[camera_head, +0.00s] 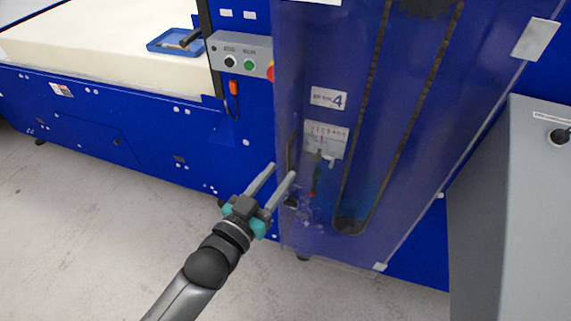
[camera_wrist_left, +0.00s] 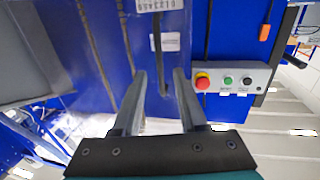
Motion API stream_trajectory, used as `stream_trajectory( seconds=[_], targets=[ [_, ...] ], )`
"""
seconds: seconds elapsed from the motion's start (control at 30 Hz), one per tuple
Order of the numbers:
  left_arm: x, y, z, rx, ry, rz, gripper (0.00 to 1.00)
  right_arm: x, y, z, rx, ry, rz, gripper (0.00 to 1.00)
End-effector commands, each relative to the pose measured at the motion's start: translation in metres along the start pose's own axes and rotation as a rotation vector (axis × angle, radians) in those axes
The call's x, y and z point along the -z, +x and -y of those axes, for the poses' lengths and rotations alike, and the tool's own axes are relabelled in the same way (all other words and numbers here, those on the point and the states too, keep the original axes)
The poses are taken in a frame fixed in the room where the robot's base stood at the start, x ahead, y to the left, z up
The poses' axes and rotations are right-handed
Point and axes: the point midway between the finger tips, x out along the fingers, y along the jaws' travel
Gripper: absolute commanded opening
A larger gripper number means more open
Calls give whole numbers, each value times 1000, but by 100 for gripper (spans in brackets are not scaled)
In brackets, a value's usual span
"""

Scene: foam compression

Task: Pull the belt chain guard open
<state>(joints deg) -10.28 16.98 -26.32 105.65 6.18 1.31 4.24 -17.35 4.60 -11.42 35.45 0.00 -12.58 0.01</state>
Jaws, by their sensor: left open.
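The belt chain guard (camera_head: 400,190) is a tall, see-through bluish panel on the front of the blue machine, with the chain loop visible behind it. It appears closed. A dark handle slot (camera_head: 292,152) shows near its left edge. My left gripper (camera_head: 283,173) is open and empty, its two fingers pointing at the guard's left edge just below the slot. In the left wrist view, the fingers (camera_wrist_left: 160,95) are apart, with the guard (camera_wrist_left: 95,50) ahead of them. I cannot tell whether a finger touches it. My right gripper is not in view.
A grey cabinet (camera_head: 510,210) stands at the right. A foam block (camera_head: 110,45) lies at the upper left. The floor in front is clear.

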Motion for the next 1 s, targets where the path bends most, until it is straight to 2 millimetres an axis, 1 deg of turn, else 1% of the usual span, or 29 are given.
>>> stream_trajectory(
  seconds=[0.03,0.1,0.3,0.43,0.67,1.0],
  targets=[
    [1,9,0,0,0,-2,42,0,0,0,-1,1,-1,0],
    [1,18,0,0,0,-3,42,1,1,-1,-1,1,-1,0],
    [0,34,0,0,0,0,42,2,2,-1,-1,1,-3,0],
    [0,37,0,0,0,0,42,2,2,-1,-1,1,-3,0],
    [0,37,0,0,0,0,42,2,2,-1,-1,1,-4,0],
    [0,37,0,0,0,0,4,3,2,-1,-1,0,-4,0]
  ],
)
